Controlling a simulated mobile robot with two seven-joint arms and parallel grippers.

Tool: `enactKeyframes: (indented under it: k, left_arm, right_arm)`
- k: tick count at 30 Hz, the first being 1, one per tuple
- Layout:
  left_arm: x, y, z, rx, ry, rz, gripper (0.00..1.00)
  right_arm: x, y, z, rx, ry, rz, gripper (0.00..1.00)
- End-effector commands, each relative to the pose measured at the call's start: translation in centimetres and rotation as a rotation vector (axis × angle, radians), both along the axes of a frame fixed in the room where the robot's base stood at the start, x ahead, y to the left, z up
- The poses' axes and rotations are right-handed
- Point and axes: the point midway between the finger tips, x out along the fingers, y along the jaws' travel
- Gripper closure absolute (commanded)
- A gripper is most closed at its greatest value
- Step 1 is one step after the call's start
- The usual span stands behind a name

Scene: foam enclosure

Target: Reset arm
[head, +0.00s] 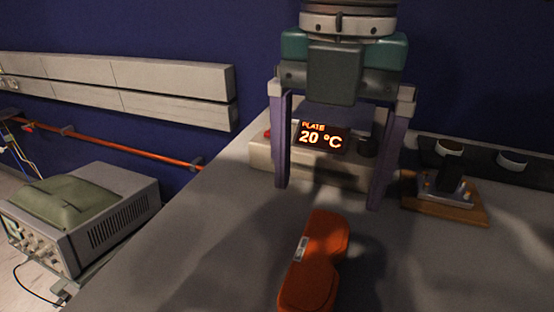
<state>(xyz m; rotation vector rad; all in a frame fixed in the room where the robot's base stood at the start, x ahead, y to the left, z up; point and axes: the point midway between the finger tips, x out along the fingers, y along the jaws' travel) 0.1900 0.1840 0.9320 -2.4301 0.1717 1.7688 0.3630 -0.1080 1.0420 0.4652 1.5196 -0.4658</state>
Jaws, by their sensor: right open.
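My right gripper (332,195) comes down from the top of the head view with its two purple fingers wide apart. It is open, and nothing shows between its fingertips. Behind the fingers stands a pale hot plate device (262,155) with a lit display (323,137) reading "PLATE 20 °C"; the gripper hides part of it. An orange case (321,243) lies on the grey table (210,235) in front of the gripper, apart from the fingers in the picture. My left gripper is not in view.
A wooden block with a metal and black fixture (447,190) sits just right of the right finger. A dark rack with white-rimmed round holders (478,158) stands behind it. A grey instrument with a green cloth (65,207) stands beyond the table's left edge. Table left of the case is clear.

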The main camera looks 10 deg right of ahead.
Motion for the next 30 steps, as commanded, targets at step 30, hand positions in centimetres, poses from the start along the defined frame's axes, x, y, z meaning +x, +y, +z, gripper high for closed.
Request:
enactKeyframes:
  k: [30]
  left_arm:
    - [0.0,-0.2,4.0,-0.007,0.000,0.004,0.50]
  right_arm:
    - [-8.1,21.8,18.9,1.548,-0.037,0.167,0.04]
